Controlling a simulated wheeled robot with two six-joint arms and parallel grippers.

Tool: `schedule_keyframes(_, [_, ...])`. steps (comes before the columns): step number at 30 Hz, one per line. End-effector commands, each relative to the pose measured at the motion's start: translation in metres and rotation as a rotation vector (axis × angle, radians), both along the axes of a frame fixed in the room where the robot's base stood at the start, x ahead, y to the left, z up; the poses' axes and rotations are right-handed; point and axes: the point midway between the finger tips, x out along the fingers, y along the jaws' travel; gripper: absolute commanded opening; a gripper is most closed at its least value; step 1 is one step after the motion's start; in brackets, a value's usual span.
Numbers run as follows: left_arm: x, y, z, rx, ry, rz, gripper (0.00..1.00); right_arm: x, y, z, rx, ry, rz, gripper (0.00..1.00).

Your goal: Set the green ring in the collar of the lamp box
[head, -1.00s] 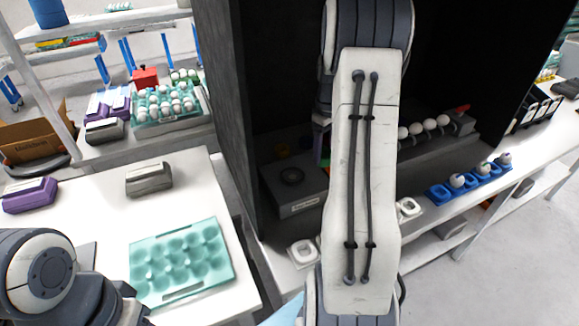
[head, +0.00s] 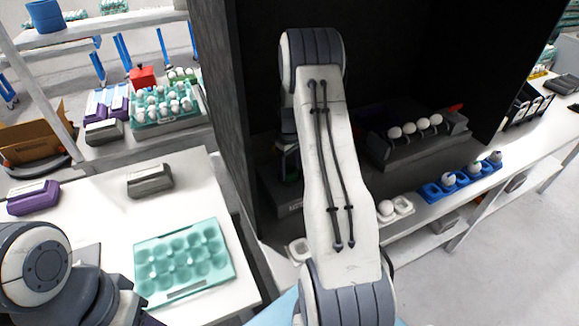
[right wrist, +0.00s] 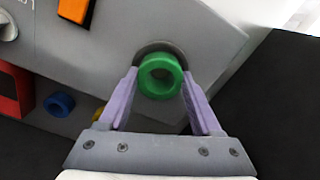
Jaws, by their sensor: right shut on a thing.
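My right gripper (right wrist: 160,88) is shut on the green ring (right wrist: 160,92), which sits between its purple fingertips. The ring is right in front of a dark round collar (right wrist: 157,46) on the grey lamp box (right wrist: 215,42). The collar's upper rim shows behind the ring; I cannot tell whether the ring touches it or is inside.
A blue ring (right wrist: 59,103) and a partly hidden yellow ring (right wrist: 98,115) lie near the lamp box. A red frame (right wrist: 13,92) is at the left of the wrist view. An empty teal egg tray (head: 184,285) lies on the left table. White eggs rest in a rack inside the booth.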

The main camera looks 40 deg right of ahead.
Motion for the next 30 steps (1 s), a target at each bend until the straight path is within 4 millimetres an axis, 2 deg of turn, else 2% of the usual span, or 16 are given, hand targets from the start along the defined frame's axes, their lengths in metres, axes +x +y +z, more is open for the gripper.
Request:
schedule_keyframes(7, [0.0, 0.0, -0.003, 0.0, 0.0, 0.0, 0.5, 0.0, 0.0, -0.004, 0.0, 0.001, 0.0, 0.03])
schedule_keyframes(8, [0.0, 0.0, -0.002, 0.0, 0.0, 0.0, 0.5, 0.0, 0.0, -0.003, 0.0, 0.0, 0.0, 0.77])
schedule_keyframes(9, [0.0, 0.0, -0.002, 0.0, 0.0, 0.0, 0.5, 0.0, 0.0, -0.003, 0.0, 0.0, 0.0, 0.92])
schedule_keyframes(10, [0.0, 0.0, -0.002, 0.0, 0.0, 0.0, 0.5, 0.0, 0.0, -0.003, 0.0, 0.0, 0.0, 0.96])
schedule_keyframes(18, [0.0, 0.0, -0.002, 0.0, 0.0, 0.0, 0.5, 0.0, 0.0, -0.002, 0.0, 0.0, 0.0, 0.96])
schedule_keyframes(22, [0.0, 0.0, -0.002, 0.0, 0.0, 0.0, 0.5, 0.001, 0.0, 0.004, -0.002, -0.002, 0.0, 0.96])
schedule_keyframes(26, [0.0, 0.0, -0.009, 0.0, 0.0, 0.0, 0.5, 0.001, -0.001, 0.023, -0.002, -0.004, 0.0, 0.96])
schedule_keyframes(30, [0.0, 0.0, -0.017, 0.0, 0.0, -0.001, 0.5, 0.001, -0.001, 0.054, -0.004, -0.007, 0.0, 0.96])
